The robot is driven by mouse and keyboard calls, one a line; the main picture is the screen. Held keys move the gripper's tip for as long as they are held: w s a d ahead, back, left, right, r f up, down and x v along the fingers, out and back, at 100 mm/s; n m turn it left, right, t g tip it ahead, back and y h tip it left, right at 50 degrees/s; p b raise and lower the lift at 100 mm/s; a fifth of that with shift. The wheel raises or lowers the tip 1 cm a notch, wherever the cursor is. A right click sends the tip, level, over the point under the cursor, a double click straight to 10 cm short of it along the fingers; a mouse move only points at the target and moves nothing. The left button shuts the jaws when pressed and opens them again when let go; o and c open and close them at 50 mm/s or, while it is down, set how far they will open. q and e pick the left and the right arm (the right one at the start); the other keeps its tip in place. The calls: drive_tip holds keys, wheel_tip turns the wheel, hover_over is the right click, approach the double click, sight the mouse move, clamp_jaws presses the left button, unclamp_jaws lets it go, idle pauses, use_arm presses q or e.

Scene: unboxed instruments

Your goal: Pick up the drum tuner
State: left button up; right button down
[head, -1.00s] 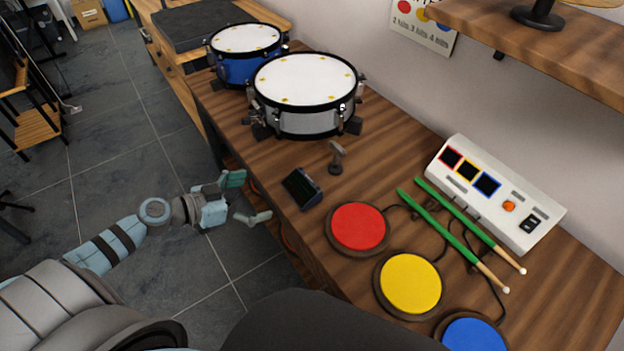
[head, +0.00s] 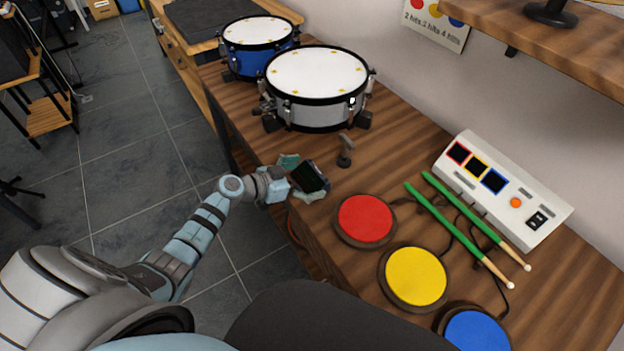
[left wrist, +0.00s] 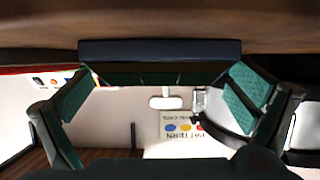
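The drum tuner, which I take to be the small dark device with a screen (head: 312,177), stands tilted near the table's front edge. My left gripper (head: 299,178) is at it, with one finger by its far end and one by its near end. In the left wrist view the tuner's dark blue body (left wrist: 160,49) spans the gap between the green finger pads of the left gripper (left wrist: 160,82). The fingers look open; whether the pads touch it I cannot tell. My right gripper is not in view.
A small T-shaped stand (head: 345,152) is just behind the tuner. A red pad (head: 365,219) and yellow pad (head: 416,276) lie to the right. A white-and-silver drum (head: 316,75) stands behind. Green drumsticks (head: 455,221) lie by a white console (head: 510,192).

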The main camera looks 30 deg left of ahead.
use_arm(q)
drive_tip(key=c, duration=1)
drive_tip(key=shift+o, duration=0.2)
drive_tip(key=shift+r, duration=0.1)
